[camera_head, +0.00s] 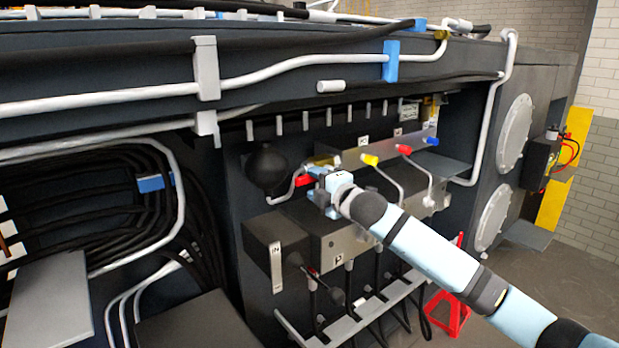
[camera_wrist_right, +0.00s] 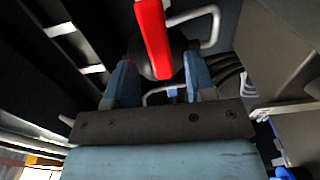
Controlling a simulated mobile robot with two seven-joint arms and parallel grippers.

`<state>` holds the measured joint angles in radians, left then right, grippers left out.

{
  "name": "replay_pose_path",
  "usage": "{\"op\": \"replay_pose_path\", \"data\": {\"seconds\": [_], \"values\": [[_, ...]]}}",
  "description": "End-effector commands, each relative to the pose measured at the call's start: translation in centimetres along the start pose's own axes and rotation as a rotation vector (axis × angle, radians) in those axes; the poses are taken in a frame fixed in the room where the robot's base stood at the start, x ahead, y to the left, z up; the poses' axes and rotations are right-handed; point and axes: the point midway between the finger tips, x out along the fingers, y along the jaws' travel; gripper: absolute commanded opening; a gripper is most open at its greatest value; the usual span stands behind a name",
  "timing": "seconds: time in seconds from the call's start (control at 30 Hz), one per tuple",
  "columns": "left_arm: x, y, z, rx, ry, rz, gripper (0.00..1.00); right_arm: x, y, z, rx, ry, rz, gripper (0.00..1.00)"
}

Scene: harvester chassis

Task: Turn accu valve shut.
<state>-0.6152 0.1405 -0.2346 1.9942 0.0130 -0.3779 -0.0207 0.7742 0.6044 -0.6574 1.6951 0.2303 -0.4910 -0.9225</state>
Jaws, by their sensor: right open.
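The accu valve's red handle (camera_head: 304,181) shows beside the black round accumulator (camera_head: 267,167) in the head view. My right gripper (camera_head: 318,178) is right at the handle, coming in from the right, and hides part of the valve. In the right wrist view the red handle (camera_wrist_right: 153,38) lies across the gap between the two blue fingers of my right gripper (camera_wrist_right: 159,76). The fingers are open, with space on both sides of the handle. I cannot tell whether either finger touches it. My left gripper is not in view.
A yellow-tipped lever (camera_head: 369,159) and a red-tipped lever (camera_head: 404,149) stand to the right of the valve. A grey pipe (camera_head: 287,192) bends close below the red handle. A valve block (camera_head: 335,236) lies under my right gripper.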

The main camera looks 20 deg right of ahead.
Motion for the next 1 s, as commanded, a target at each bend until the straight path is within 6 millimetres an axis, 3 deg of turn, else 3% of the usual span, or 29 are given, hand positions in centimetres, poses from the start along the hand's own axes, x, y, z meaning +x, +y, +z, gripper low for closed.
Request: {"op": "replay_pose_path", "data": {"seconds": [0.2,0.53,0.57,0.77,1.0], "values": [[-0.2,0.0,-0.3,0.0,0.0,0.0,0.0,2.3,0.0,0.0,0.001,0.0,0.0,0.5],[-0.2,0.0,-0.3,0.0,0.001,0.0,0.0,2.7,0.0,0.0,0.0,0.0,0.0,0.5],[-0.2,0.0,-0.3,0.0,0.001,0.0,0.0,2.7,0.0,0.0,0.0,0.0,0.0,0.48],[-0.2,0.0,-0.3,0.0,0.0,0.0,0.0,2.7,0.0,0.0,0.0,0.0,0.0,0.02],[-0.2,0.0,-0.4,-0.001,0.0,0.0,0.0,2.8,0.0,-0.1,0.006,0.0,0.0,0.0]]}}
